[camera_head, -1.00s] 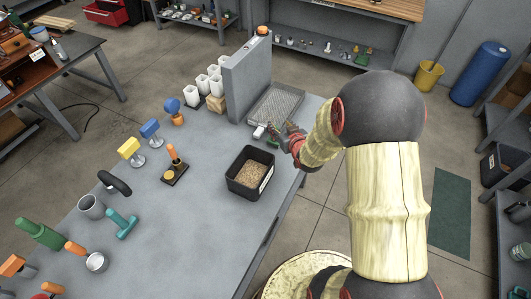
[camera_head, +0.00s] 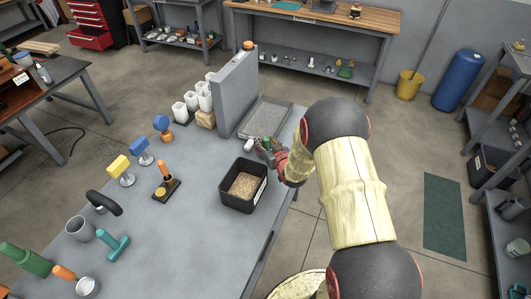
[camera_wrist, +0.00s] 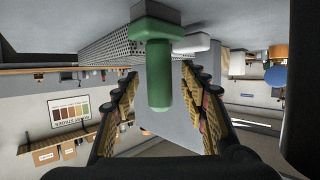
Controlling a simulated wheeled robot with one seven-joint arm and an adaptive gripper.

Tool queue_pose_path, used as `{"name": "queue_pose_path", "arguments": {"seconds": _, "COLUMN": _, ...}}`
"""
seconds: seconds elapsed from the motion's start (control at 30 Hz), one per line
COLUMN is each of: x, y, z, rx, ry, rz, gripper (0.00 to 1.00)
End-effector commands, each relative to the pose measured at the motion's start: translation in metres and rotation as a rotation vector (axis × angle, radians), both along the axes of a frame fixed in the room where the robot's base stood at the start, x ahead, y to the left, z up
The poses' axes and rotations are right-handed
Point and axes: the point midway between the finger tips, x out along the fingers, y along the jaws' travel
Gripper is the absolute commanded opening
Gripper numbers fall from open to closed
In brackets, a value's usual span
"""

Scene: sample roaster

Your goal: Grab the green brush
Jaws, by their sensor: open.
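The green brush (camera_wrist: 158,80) shows large in the wrist view, its handle pointing toward me between my fingers. Its wider green head (camera_wrist: 158,28) is at the far end, near the perforated tray. In the head view it is a small green spot (camera_head: 265,143) at the tray's near end, partly covered by my gripper. My gripper (camera_wrist: 160,84) is open, with one finger on each side of the handle. I see gaps between the handle and both fingers in the wrist view. In the head view my gripper (camera_head: 268,148) is low over the bench's right side.
A white object (camera_wrist: 194,45) lies close beside the brush. A perforated metal tray (camera_head: 268,113) and a tall grey panel (camera_head: 234,92) stand behind it. A black bin of beans (camera_head: 229,202) sits just in front. Other tools, including a teal one (camera_head: 116,248), stand farther left.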

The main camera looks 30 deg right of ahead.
Motion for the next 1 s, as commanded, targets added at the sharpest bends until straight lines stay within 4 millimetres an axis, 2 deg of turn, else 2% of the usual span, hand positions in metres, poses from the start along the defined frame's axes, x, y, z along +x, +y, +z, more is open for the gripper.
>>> {"name": "queue_pose_path", "arguments": {"seconds": 0.23, "x": 0.001, "y": -0.0003, "z": 0.0003, "rx": 0.0, "ry": 0.0, "rz": 0.0, "gripper": 0.43}}
{"name": "queue_pose_path", "arguments": {"seconds": 1.0, "x": 0.0006, "y": -0.0003, "z": 0.0, "rx": 0.0, "ry": 0.001, "rz": 0.0, "gripper": 0.0}}
